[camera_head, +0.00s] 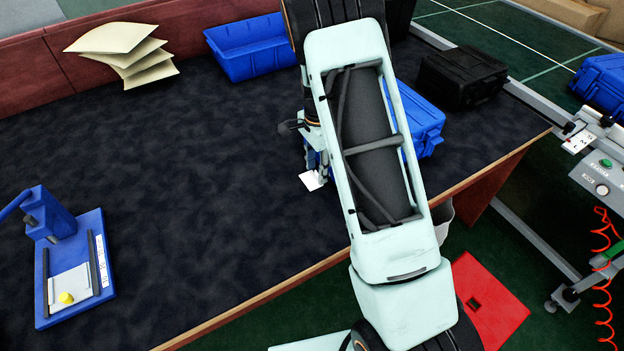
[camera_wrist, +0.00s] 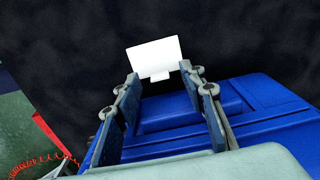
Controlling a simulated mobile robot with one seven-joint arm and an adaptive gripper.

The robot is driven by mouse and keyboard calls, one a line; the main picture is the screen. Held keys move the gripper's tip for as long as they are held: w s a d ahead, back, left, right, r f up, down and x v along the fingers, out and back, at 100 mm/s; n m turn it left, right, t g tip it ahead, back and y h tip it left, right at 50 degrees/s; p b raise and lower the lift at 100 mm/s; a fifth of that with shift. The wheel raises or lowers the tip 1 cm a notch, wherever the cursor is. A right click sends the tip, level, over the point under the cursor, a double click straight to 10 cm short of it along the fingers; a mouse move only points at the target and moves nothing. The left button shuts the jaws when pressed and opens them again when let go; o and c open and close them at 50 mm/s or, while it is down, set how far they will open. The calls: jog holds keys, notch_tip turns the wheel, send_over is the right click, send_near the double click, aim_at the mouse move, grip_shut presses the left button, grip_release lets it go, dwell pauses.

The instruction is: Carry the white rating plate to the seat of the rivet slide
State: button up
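The white rating plate (camera_head: 311,181) shows beside my gripper, with my arm covering the area to its right. In the wrist view the plate (camera_wrist: 153,56) is a bright white rectangle with a small tab on its near edge, seen against the dark mat. My gripper (camera_wrist: 158,74) is open; its two fingers stand apart on either side of the tab, with the plate just beyond the tips. Contact cannot be told. The rivet slide (camera_head: 98,240) is a blue fixture at the far left, with a pale seat (camera_head: 66,281) and a yellow knob on it.
A blue case (camera_head: 422,125) lies behind my arm; blue surfaces also fill the space under my fingers in the wrist view. The mat between plate and slide is clear.

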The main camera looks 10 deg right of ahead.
jog(key=shift+f, duration=0.3)
jog(key=shift+c, duration=0.6)
grip_shut()
jog(key=shift+r, duration=0.15)
